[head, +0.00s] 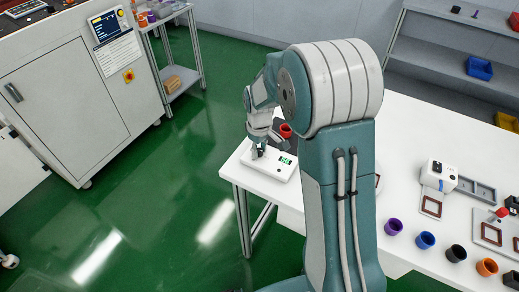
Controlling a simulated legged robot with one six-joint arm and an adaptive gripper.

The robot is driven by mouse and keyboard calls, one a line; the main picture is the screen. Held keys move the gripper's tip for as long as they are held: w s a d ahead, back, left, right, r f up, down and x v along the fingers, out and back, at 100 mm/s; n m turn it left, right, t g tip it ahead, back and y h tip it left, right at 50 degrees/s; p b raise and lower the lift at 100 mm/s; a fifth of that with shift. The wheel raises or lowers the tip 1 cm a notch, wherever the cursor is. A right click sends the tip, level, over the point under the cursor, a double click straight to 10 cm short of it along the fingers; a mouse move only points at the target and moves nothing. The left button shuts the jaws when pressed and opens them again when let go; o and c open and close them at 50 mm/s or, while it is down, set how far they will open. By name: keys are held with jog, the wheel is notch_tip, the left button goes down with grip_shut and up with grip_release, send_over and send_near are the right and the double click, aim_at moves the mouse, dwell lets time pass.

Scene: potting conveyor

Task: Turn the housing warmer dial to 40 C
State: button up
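A white box with a small lit green display (285,160) sits on the near left corner of the white table; I take it to be the housing warmer (276,173). The digits on the display are too small to read surely. My gripper (258,153) points down over the left part of the box's top, with its dark fingertips at or just above the surface. The dial is not clearly visible; the fingers cover that spot. I cannot tell whether the fingers are closed on it.
A red cup (285,131) stands on a dark surface just behind the box. On the right of the table are a white device (438,175), a grey tray (476,188) and several coloured cups, including a purple one (393,227). Green floor lies open to the left.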

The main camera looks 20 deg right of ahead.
aim_at(259, 151)
jog(key=shift+o, duration=0.6)
notch_tip(259, 151, up, 12)
jog(key=shift+a+f, duration=0.1)
dwell(0.4)
jog(key=s+r+m+t, duration=0.3)
jog(key=s+r, duration=0.6)
jog(key=s, duration=0.3)
jog(key=s+m+t, duration=0.2)
jog(key=s+m, duration=0.1)
jog(key=s, duration=1)
jog(key=shift+t, duration=0.3)
